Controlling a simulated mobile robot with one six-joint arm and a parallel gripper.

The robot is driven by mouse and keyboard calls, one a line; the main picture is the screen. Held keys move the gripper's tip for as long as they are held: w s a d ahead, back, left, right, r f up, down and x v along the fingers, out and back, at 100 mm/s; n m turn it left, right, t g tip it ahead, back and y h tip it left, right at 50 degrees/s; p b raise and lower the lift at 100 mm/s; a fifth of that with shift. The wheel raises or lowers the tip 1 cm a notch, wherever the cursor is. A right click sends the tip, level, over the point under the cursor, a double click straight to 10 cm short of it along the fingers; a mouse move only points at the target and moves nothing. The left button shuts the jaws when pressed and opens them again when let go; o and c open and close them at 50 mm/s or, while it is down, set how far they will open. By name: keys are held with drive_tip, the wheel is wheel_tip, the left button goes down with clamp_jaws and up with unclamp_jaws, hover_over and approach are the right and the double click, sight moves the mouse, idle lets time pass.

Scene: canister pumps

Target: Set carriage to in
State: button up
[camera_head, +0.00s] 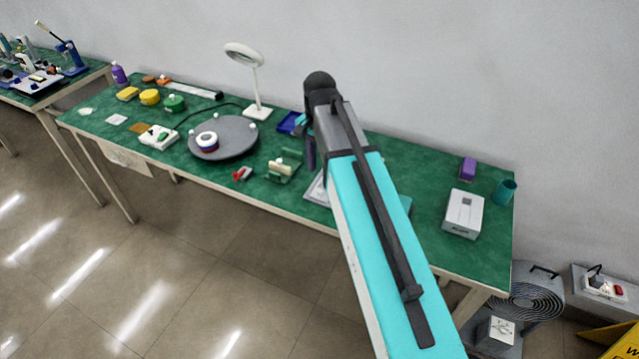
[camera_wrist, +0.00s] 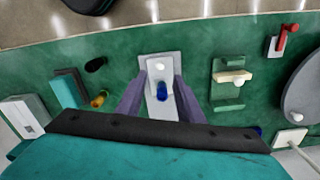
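In the wrist view, a pale grey plate (camera_wrist: 147,62) carries a narrower white piece (camera_wrist: 157,108) with a white knob and a blue knob (camera_wrist: 162,91). My gripper (camera_wrist: 158,80) is over it, its two purple-grey fingers apart, one on each side of the white piece. I cannot tell whether they touch it. In the head view the plate (camera_head: 315,190) is mostly hidden by my arm. To its right in the wrist view stands a green fixture (camera_wrist: 229,106) with a cream bar and white knob (camera_wrist: 243,82). I cannot tell which of these is the carriage.
In the head view, a grey turntable (camera_head: 235,148), a red-handled part (camera_head: 241,174) and a white lamp (camera_head: 259,112) stand left of my arm. A white box (camera_head: 463,213), a purple block (camera_head: 467,168) and a teal cup (camera_head: 505,191) are at right.

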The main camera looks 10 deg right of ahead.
sight(320, 191)
drive_tip(key=shift+f+p, duration=0.6)
drive_tip(key=shift+f, duration=3.05)
clamp_jaws()
